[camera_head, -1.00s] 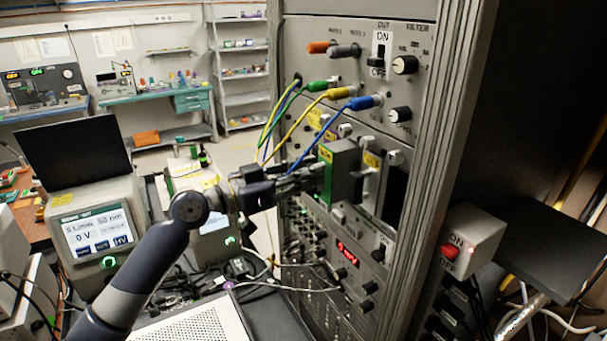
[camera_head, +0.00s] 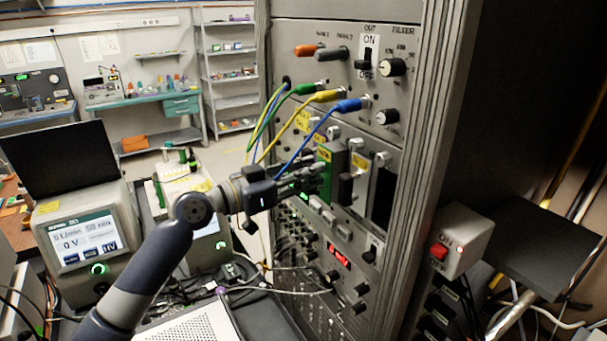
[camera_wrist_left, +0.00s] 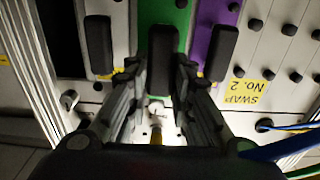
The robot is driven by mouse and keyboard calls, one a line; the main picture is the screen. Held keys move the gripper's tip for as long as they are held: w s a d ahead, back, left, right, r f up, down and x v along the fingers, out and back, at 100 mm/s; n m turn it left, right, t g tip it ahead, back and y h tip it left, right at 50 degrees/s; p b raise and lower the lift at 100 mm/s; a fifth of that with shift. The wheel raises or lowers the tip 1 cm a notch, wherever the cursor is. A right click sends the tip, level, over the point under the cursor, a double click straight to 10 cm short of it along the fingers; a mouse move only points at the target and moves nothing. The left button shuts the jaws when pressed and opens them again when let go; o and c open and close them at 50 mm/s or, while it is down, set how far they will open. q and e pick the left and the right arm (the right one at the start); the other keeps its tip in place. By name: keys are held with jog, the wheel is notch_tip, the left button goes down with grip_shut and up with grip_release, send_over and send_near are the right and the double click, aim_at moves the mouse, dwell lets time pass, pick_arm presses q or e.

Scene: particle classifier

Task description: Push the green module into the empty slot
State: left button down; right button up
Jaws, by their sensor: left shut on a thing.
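The green module (camera_head: 325,156) is at the rack's module row, between neighbouring modules, and sticks out less than before. I cannot tell whether it is fully flush. In the left wrist view its green face (camera_wrist_left: 182,14) lies between a pale module and a purple module (camera_wrist_left: 204,45). My left gripper (camera_head: 318,178) is shut on the module's black handle, with a finger on each side of it in the left wrist view (camera_wrist_left: 160,85). The slot around the green module is hidden by it and my fingers. My right gripper is not in view.
A dark opening (camera_head: 382,196) shows right of the module row. Green, yellow and blue cables (camera_head: 308,146) hang from the panel above and pass close to my left gripper. A box with a red switch (camera_head: 459,242) is at the right.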

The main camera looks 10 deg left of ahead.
aim_at(322, 189)
pick_arm(q)
jog(key=shift+x, duration=1.8)
jog(key=c, duration=1.3)
grip_release()
jog(key=shift+d, duration=0.2)
jog(key=shift+c, duration=0.2)
jog(key=shift+s+a+f, duration=0.1)
jog(key=shift+s+a, duration=0.1)
jog(key=shift+a, duration=0.2)
jog(key=v, duration=1.1)
jog(key=shift+s, duration=0.15)
